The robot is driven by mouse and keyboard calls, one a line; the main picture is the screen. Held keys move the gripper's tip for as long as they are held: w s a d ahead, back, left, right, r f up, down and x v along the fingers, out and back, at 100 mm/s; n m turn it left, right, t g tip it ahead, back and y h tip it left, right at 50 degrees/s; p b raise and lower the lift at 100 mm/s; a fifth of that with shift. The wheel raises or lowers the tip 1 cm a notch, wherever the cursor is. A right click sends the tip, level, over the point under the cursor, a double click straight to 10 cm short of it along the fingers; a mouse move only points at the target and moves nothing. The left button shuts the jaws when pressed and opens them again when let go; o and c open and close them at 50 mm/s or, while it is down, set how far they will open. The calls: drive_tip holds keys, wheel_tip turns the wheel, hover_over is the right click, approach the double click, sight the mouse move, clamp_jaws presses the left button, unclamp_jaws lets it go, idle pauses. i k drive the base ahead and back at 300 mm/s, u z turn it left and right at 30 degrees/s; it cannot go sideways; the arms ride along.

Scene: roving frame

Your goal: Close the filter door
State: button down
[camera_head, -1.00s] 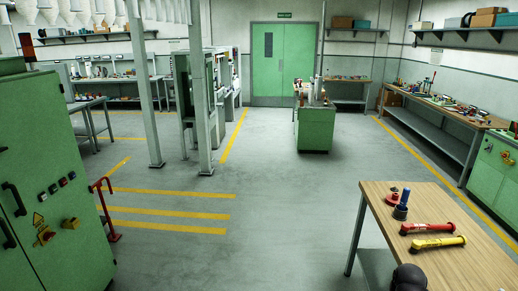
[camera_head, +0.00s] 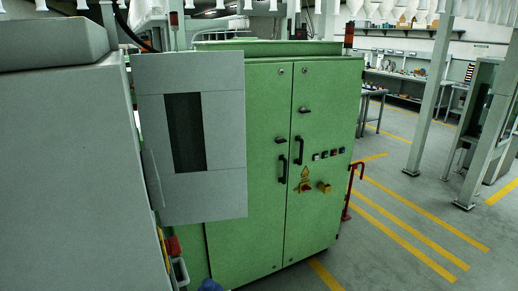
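A flat grey panel with a dark upright slot, which looks like the filter door (camera_head: 225,120), stands upright beside a large grey machine (camera_head: 65,170) at the left. It sticks out to the right of the machine, in front of a green cabinet, and looks open. Its hinge is not clearly visible. A thin strip, perhaps a handle, shows along its lower left edge. The machine's opening is hidden from this angle. My gripper is not in view.
The green cabinet (camera_head: 320,215) with black handles stands behind the panel. A red stand (camera_head: 353,190) is at its right. Small red and yellow items (camera_head: 175,255) sit below the panel. Open floor with yellow lines (camera_head: 410,235) lies at the right.

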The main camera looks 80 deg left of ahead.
sight(191, 105)
drive_tip(key=u, duration=1.45)
drive_tip(key=i, duration=1.65)
drive_tip(key=u, duration=1.2)
